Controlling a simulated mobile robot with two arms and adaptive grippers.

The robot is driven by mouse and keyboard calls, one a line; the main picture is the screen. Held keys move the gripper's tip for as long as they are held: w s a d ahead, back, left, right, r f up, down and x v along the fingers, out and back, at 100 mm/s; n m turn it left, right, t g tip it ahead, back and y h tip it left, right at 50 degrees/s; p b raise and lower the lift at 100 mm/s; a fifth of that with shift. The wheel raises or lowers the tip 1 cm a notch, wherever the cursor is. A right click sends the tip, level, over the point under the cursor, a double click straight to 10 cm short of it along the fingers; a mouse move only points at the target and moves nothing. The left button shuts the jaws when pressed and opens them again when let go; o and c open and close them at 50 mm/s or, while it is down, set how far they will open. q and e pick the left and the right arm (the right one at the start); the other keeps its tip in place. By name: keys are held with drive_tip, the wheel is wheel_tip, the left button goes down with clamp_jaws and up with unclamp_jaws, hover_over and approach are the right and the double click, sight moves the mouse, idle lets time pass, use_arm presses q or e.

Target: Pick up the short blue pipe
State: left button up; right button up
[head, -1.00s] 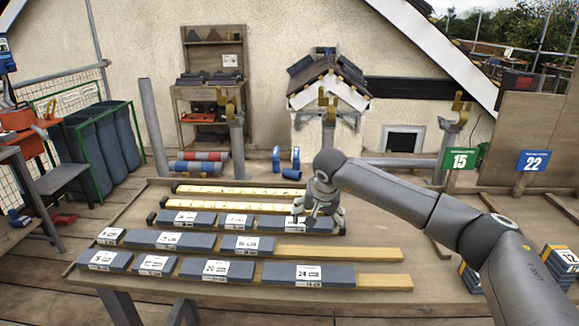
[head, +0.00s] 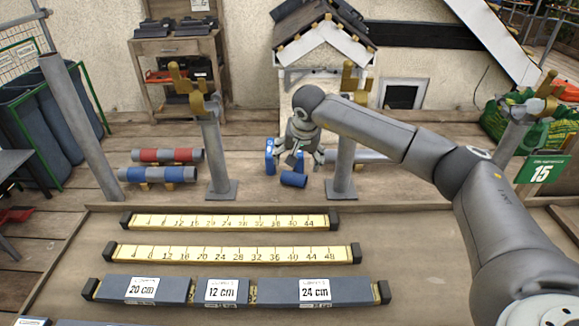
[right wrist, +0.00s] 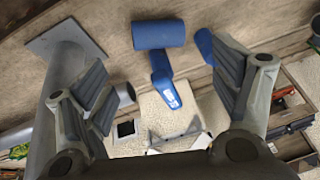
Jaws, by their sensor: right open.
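A short blue pipe (head: 293,179) lies on its side on the wooden deck behind the table. Two blue pieces stand just behind it; the left one (head: 270,157) is clear of my arm, the other is partly covered. My right gripper (head: 302,157) is above these pieces, fingers pointing down. My left gripper is out of view.
Grey posts with yellow hooks stand left (head: 218,150) and right (head: 342,165) of the blue pieces, the right one close to my gripper. Red-and-grey (head: 166,155) and blue-and-grey (head: 158,174) pipes lie to the left. The table (head: 220,305) holds rulers and slate strips.

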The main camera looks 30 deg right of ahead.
sight(295, 174)
drive_tip(key=x, duration=0.4)
drive_tip(key=shift+f, duration=0.2)
drive_tip(key=shift+w+f, duration=0.1)
drive_tip(key=shift+f, duration=0.15)
drive_tip(key=x, duration=0.2)
drive_tip(key=p+x, duration=0.1)
drive_tip(key=x, duration=0.1)
drive_tip(key=shift+w+d+f, duration=0.15)
drive_tip(key=shift+d+f, duration=0.1)
drive_tip(key=shift+f, duration=0.05)
drive_tip(key=shift+w+f, duration=0.2)
drive_tip(key=shift+f, duration=0.2)
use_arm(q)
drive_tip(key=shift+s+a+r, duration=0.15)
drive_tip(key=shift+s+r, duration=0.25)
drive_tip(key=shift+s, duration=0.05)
use_arm(e)
drive_tip(key=shift+d, duration=0.1)
drive_tip(key=c, duration=0.6)
drive_tip(key=shift+r, duration=0.1)
